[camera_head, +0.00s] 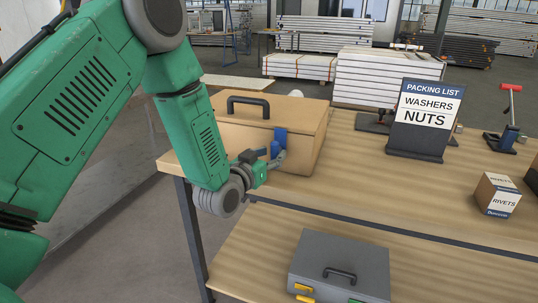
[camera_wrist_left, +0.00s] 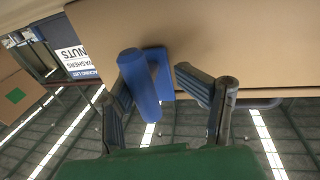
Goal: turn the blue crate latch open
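The tan crate (camera_head: 233,135) with a black top handle stands on the wooden bench. Its blue latch (camera_head: 280,136) is on the front face, near the upper edge. In the left wrist view the latch (camera_wrist_left: 140,85) shows as a rounded blue bar standing out from a flat blue plate. My left gripper (camera_head: 270,157) is right in front of the latch. In the wrist view its fingers (camera_wrist_left: 155,82) are spread, with the latch between them. The bar is close to the left finger, and a gap shows to the right finger. I cannot tell if they touch. My right gripper is not in view.
A packing list sign (camera_head: 424,118) stands on the bench right of the crate. A rivets box (camera_head: 496,195) and a red-handled tool (camera_head: 508,120) are farther right. A grey case (camera_head: 340,265) lies on the lower shelf.

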